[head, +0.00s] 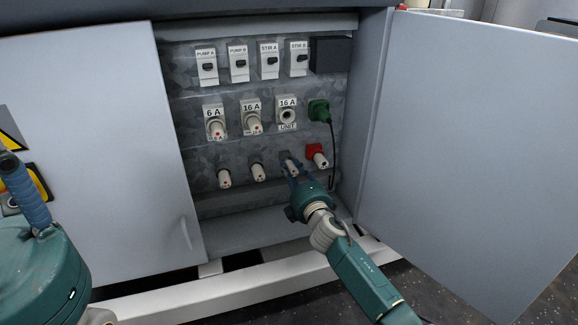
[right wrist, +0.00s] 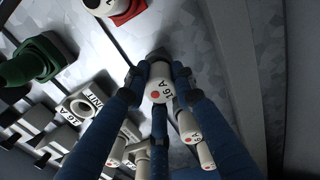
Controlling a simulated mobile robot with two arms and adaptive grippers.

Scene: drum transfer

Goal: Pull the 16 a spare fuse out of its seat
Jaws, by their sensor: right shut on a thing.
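The 16 A spare fuse (right wrist: 158,92) is a white cylinder with a red dot, marked 16 A. It is in the lower row of the cabinet, third from the left in the head view (head: 292,168). My right gripper (head: 290,172) is shut on it, with blue fingers around its sides in the right wrist view. The fuse's far end is at the panel; I cannot tell whether it is clear of its seat.
Two other spare fuses (head: 224,178) (head: 257,172) are to the left, and a red-based one (head: 317,155) is to the right. Above are fuse holders, one with an open hole (head: 287,116), and a green plug (head: 318,110) with a cable. Open doors (head: 100,150) (head: 470,150) flank the cabinet.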

